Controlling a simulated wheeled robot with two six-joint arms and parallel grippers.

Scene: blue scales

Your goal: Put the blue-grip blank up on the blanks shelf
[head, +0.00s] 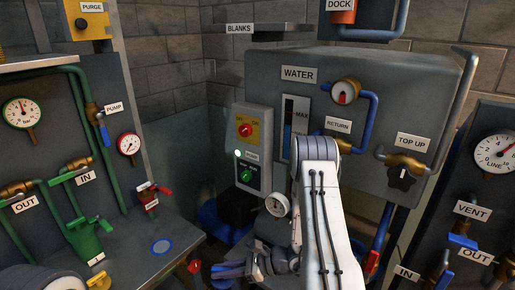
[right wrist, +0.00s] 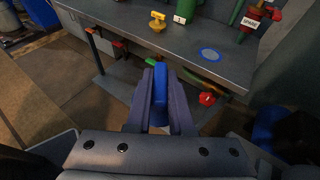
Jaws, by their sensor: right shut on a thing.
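My right gripper (right wrist: 160,100) is shut on the blue-grip blank, whose blue grip (right wrist: 160,90) shows between the two fingers in the right wrist view. The rest of the blank is hidden. In the head view the right gripper (head: 228,270) is low, near the bottom edge, just right of the bench front. The blanks shelf (head: 285,30) is a grey ledge high on the back wall with a BLANKS sign (head: 240,28). It is far above the gripper, and its top is barely visible. My left gripper is not in view.
The grey water tank (head: 375,80) with pipes and valves stands right of and below the shelf. A switch box (head: 248,150) is on its left side. The bench (head: 140,240) at left carries green valves and a blue ring (head: 161,246). A red handle (head: 194,266) is close to the gripper.

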